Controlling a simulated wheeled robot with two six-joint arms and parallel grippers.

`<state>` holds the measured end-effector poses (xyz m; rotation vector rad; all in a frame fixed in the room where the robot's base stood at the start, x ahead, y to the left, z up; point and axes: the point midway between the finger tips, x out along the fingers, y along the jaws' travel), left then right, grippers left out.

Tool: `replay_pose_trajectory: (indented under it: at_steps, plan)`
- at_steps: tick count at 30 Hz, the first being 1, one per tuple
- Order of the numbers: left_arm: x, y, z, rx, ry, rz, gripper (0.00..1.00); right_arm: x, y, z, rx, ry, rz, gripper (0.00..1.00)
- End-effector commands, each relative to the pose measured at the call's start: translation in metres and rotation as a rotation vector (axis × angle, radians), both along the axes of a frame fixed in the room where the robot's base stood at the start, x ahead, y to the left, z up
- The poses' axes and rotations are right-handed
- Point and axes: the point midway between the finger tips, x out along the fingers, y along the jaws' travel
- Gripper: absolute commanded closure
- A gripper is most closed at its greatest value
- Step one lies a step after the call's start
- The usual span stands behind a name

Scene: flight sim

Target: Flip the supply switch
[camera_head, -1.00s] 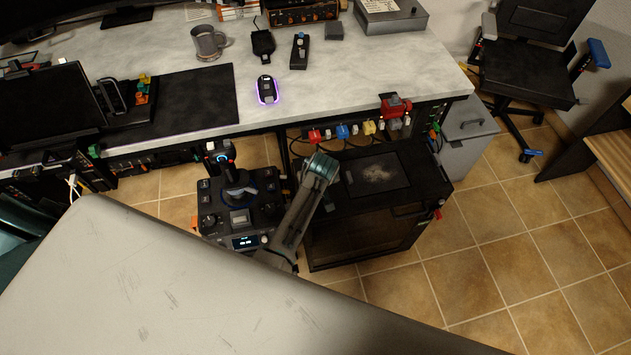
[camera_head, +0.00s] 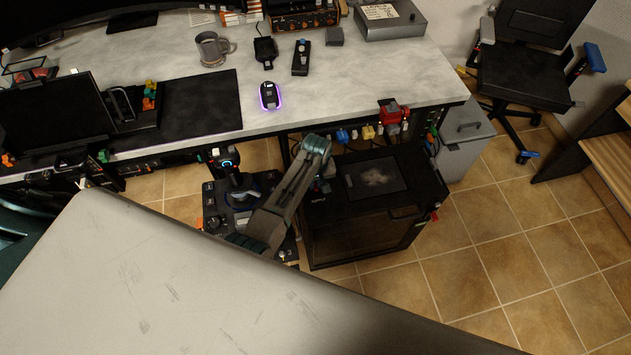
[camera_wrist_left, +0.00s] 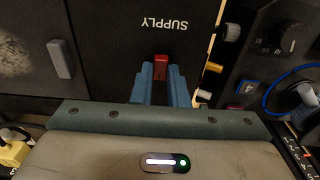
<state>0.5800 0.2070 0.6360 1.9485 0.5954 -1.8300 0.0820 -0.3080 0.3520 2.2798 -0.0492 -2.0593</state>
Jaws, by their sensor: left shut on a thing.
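The supply switch (camera_wrist_left: 161,66) is a small red piece on a black panel, next to white lettering SUPPLY (camera_wrist_left: 165,23) that reads upside down in the left wrist view. My left gripper (camera_wrist_left: 161,74) has its two blue fingers on either side of the red switch and is shut on it. In the head view, my left gripper (camera_head: 324,187) is over the left edge of the black cabinet's top (camera_head: 410,170), below the desk. The arm and fingers hide the switch there. My right gripper is not in view.
A control panel with a joystick (camera_head: 225,165) stands just left of the cabinet, partly behind my left arm. The desk (camera_head: 340,85) overhangs behind, with red, blue and yellow plugs (camera_head: 367,132) under its edge. Tiled floor (camera_head: 470,270) is open at the right.

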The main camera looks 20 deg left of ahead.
Motion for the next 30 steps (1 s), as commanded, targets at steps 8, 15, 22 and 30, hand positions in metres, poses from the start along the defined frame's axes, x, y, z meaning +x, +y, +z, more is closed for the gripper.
replay_pose_trajectory:
  at_steps: [8, 15, 22, 30]
  plan:
    - [0.000, 0.000, 0.000, 0.001, -0.001, 0.000, 0.65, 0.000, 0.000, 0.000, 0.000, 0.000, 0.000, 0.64]
    - [0.000, 0.000, 0.003, 0.000, -0.002, 0.000, 0.65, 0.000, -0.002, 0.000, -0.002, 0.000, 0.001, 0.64]
    - [-0.001, -0.002, 0.035, -0.001, -0.004, 0.000, 0.65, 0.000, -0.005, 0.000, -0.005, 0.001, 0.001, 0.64]
    - [-0.004, -0.003, 0.086, 0.000, -0.004, 0.001, 0.65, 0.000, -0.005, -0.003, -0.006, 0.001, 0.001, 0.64]
